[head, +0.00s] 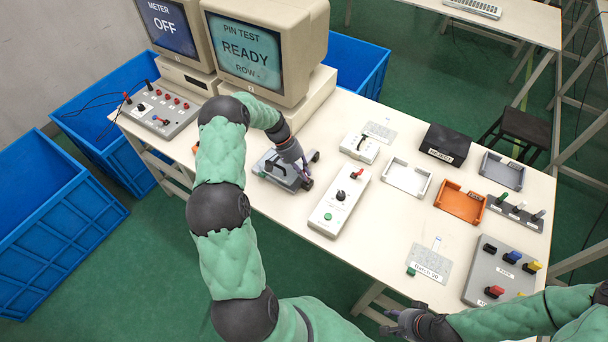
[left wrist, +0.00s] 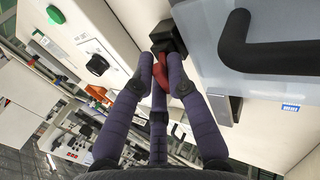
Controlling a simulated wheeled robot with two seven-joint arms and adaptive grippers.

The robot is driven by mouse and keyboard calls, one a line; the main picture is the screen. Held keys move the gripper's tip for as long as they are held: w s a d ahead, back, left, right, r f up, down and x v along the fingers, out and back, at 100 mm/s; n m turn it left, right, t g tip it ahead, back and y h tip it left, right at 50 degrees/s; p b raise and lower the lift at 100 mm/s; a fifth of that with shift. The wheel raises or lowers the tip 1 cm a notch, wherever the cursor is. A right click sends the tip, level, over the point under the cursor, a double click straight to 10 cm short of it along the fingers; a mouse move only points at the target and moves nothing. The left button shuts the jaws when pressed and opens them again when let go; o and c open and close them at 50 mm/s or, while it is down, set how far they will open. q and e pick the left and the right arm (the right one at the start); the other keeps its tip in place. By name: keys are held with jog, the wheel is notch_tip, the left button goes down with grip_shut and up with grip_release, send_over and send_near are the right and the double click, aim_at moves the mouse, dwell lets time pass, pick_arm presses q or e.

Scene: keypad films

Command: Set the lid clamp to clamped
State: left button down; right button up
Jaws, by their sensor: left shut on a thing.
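A grey case with a lid (head: 277,171) and a black handle stands on the table below the monitor. In the left wrist view, the lid (left wrist: 215,50) and its thick black handle (left wrist: 275,52) fill the upper right. The lid clamp has a red lever (left wrist: 158,77) and a black block (left wrist: 168,39) at the lid's edge. My left gripper (head: 304,182) is at the case's right front side, shut on the red lever; its fingers hide much of it. My right gripper (head: 390,322) is at the table's front edge, away from the case; its jaw opening is unclear.
A white control box (head: 341,203) with a black knob, red switch and green button stands close right of the case. The monitor (head: 259,51) rises behind. White (head: 407,178) and orange (head: 460,203) trays and a switch panel (head: 499,277) lie further right.

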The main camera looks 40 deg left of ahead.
pick_arm(q)
jog(key=c, duration=1.5)
grip_release()
jog(key=shift+a+r, duration=0.1)
jog(key=v, duration=1.1)
jog(key=shift+s+a+r, duration=0.1)
jog(key=shift+a+r, duration=0.05)
jog(key=shift+r, duration=0.2)
